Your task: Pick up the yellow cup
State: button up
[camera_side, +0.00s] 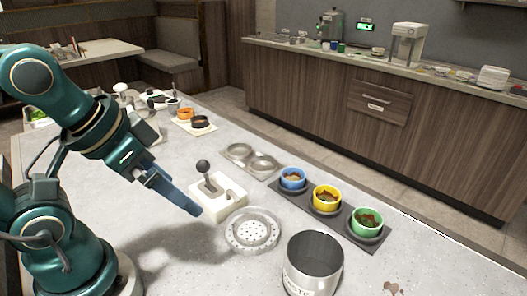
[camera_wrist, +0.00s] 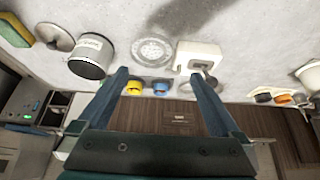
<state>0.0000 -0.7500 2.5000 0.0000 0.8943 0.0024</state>
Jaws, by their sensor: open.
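The yellow cup (camera_side: 326,197) stands upright on a dark tray (camera_side: 349,223), between a blue cup (camera_side: 292,178) on its left and a green cup (camera_side: 367,221) on its right. Each cup has brown contents. In the wrist view the yellow cup (camera_wrist: 134,87) and the blue cup (camera_wrist: 161,86) show small between my fingers. My gripper (camera_side: 192,210) is above the counter, left of the cups and well apart from them. In the wrist view my gripper (camera_wrist: 158,75) has its fingers wide apart with nothing between them.
A plate with two empty metal wells (camera_side: 250,161) lies behind. The front right counter is mostly clear.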

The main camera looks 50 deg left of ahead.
jog(key=w+r+t, duration=0.2)
jog(key=w+r, duration=0.4)
jog(key=w, duration=0.2)
jog(key=m+g+h, duration=0.1)
jog(key=m, duration=0.1)
send_over(325, 192)
jog(key=s, duration=0.5)
notch_tip(325, 192, down, 11)
jog(key=shift+g, duration=0.5)
jog(key=f, duration=0.2)
jog(key=d+f, duration=0.1)
jog(key=f, duration=0.1)
jog(key=shift+f, duration=0.25)
jog(key=shift+x, duration=2.5)
jog(key=c, duration=1.3)
